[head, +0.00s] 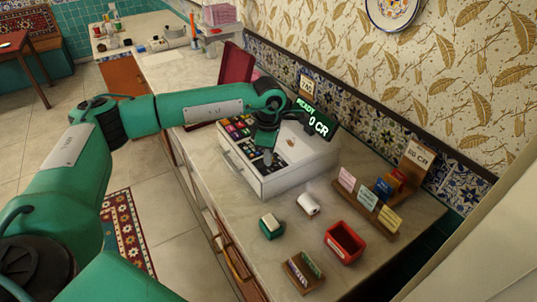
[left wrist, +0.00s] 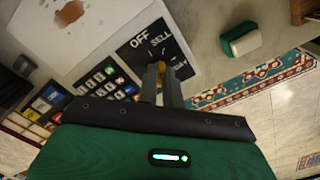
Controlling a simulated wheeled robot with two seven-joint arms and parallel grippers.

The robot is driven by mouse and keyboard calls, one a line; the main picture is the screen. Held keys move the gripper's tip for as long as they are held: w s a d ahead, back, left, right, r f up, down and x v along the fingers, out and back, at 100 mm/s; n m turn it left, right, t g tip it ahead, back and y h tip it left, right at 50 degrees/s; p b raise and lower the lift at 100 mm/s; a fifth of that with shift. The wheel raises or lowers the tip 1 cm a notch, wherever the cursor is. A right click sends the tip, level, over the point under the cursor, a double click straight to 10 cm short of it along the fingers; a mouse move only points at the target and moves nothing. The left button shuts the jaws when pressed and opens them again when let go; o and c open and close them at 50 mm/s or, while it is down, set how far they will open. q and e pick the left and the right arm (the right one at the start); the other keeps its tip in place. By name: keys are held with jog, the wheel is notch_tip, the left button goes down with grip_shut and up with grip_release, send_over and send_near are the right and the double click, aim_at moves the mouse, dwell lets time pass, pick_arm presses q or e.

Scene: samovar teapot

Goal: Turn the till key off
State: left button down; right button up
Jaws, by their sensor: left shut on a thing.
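The white till (head: 300,177) stands on the counter, its green-lit display (head: 317,121) reading "READY 0 CR". My left gripper (head: 267,157) reaches down onto the till's keypad side from above. In the left wrist view its two fingers (left wrist: 162,84) are shut on the till key, with a bit of brassy metal (left wrist: 161,66) showing between them. They sit at a black key plate (left wrist: 140,52) marked "OFF", "SELL" and a third, partly hidden label. The fingers cover most of the key, so its exact angle is hard to tell. My right gripper is not in view.
In front of the till are a green-and-white block (head: 271,226), a paper roll (head: 308,204) and a red tray (head: 345,242). A wooden card rack (head: 378,233) stands to the right. The tiled wall is close behind; the counter's front edge is at the left.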

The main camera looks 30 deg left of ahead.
pick_arm(q)
jog(key=shift+f+n+b, duration=0.15)
jog(key=shift+n+b, duration=0.4)
jog(key=shift+n, duration=0.15)
jog(key=shift+n+b, duration=0.5)
jog(key=shift+n, duration=0.2)
jog(key=shift+n+b, duration=0.3)
jog(key=shift+n, duration=0.2)
jog(key=n+b, duration=0.1)
jog(key=n, duration=0.3)
jog(key=shift+b, duration=0.4)
jog(key=shift+r+n, duration=0.2)
jog(key=shift+n, duration=0.3)
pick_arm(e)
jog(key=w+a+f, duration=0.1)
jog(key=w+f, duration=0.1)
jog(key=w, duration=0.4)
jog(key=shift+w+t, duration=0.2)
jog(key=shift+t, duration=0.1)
pick_arm(q)
jog(key=c, duration=1.6)
grip_release()
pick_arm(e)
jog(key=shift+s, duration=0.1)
pick_arm(q)
jog(key=shift+o, duration=0.2)
